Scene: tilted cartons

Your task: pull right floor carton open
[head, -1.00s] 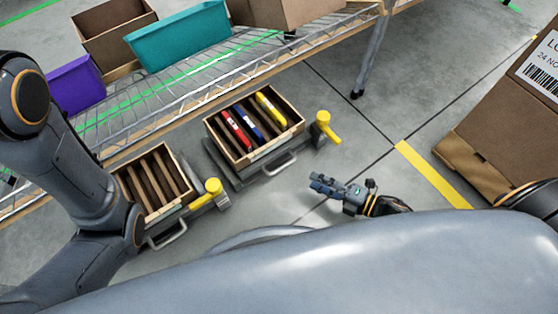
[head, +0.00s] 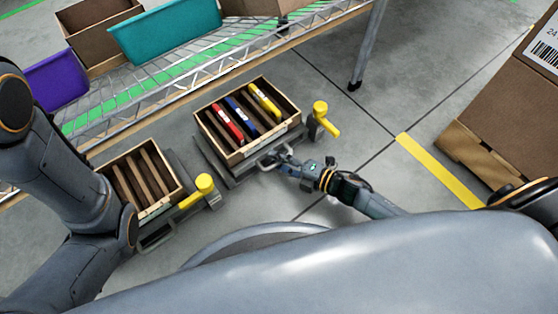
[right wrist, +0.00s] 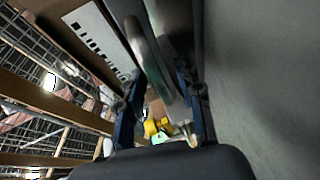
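The right floor carton (head: 233,155) is an open brown box on a grey tilting stand, holding a red, a blue and a yellow item. A grey bar handle (head: 268,162) sits at its front. My right gripper (head: 274,157) is at this handle. In the right wrist view the gripper's fingers (right wrist: 160,95) are apart, with a grey bar (right wrist: 155,60) running between them; contact cannot be told. The carton's side with a white label (right wrist: 98,38) is beside the fingers. My left arm shows at the left, but its gripper is out of view.
A similar carton (head: 150,214) with slats stands to the left, with a yellow lever (head: 197,191) beside it. Another yellow lever (head: 321,115) is right of the right carton. A wire shelf (head: 205,70) with bins stands behind. A large carton (head: 505,120) is at the right.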

